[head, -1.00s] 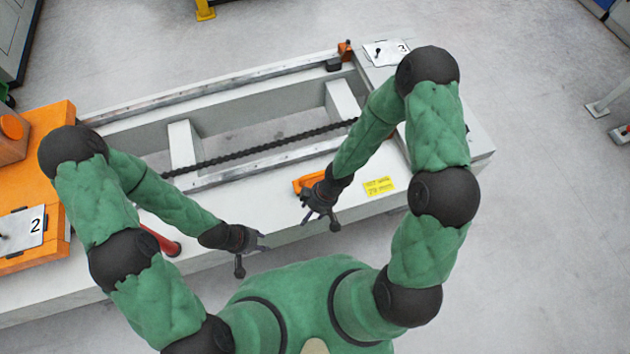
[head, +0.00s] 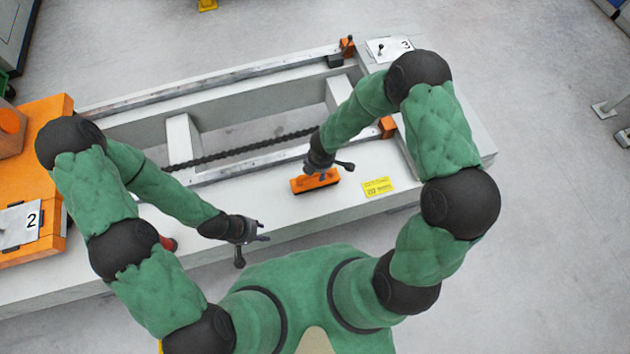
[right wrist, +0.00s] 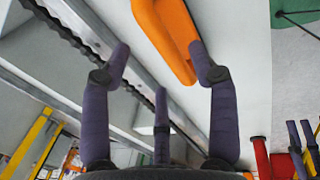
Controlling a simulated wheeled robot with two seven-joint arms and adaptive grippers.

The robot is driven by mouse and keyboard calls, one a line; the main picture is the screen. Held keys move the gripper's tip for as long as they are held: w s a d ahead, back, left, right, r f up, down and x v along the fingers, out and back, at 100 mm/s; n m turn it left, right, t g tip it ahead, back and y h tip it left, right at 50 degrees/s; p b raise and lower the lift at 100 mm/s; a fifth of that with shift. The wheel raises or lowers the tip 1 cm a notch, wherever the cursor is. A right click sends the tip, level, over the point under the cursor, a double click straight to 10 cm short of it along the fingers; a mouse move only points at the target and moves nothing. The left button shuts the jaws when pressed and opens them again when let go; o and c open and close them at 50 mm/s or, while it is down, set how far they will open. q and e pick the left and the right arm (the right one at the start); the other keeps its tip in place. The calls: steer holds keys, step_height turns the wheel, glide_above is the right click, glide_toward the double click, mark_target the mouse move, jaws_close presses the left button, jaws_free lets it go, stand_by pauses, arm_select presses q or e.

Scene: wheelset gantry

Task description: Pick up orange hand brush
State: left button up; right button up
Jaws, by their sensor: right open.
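The orange hand brush (head: 316,182) lies on the pale top of the gantry beam, left of a yellow label. My right gripper (head: 332,168) is above it in the head view and partly covers it. In the right wrist view the brush's orange body (right wrist: 168,38) is just beyond the open fingers (right wrist: 160,70), closest to the right-hand fingertip. The gripper holds nothing; I cannot tell whether that fingertip touches the brush. My left gripper (head: 254,246) is open and empty over the beam's front edge, left of the brush.
The yellow label (head: 378,187) is stuck on the beam. Behind the brush run a dark chain-like bar (head: 240,151) and a metal rail. An orange block (head: 387,127) is near my right forearm. A red cylinder (head: 168,243) is beside my left arm. An orange stand (head: 50,115) is at far left.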

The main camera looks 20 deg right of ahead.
mark_target(303, 184)
steer(key=f, duration=0.2)
steer(key=f+b, duration=0.1)
steer(key=f, duration=0.1)
steer(key=w+f+b, duration=0.1)
steer(key=shift+f, duration=0.4)
steer(key=shift+r, duration=0.1)
jaws_close()
